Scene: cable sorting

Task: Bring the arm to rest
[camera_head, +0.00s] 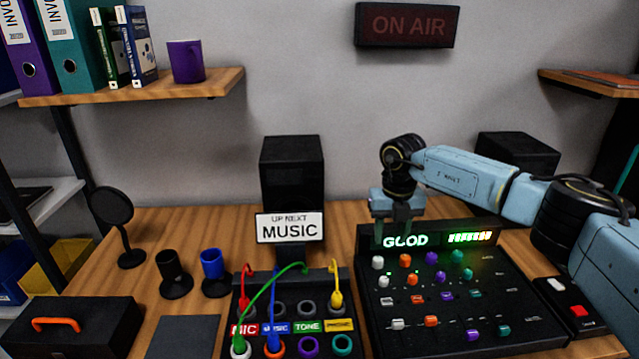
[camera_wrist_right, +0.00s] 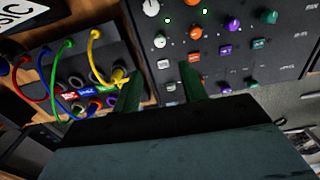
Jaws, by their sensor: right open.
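My right arm comes in from the right side of the head view. Its blue gripper (camera_head: 391,226) hangs fingers down over the back left of the black mixer (camera_head: 520,300), open and empty. In the wrist view the two dark green fingertips (camera_wrist_right: 158,78) stand apart, with the mixer and the patch panel beyond them. It cannot be told how high they are above the mixer. My left gripper does not show.
The patch panel (camera_head: 316,308) carries red, blue, green (camera_head: 265,292) and yellow (camera_head: 334,278) cables. A lit GOOD sign (camera_head: 405,241) stands at the mixer's back. A MUSIC sign (camera_head: 290,228), speakers, two small cups and a black toolbox (camera_head: 85,325) stand around.

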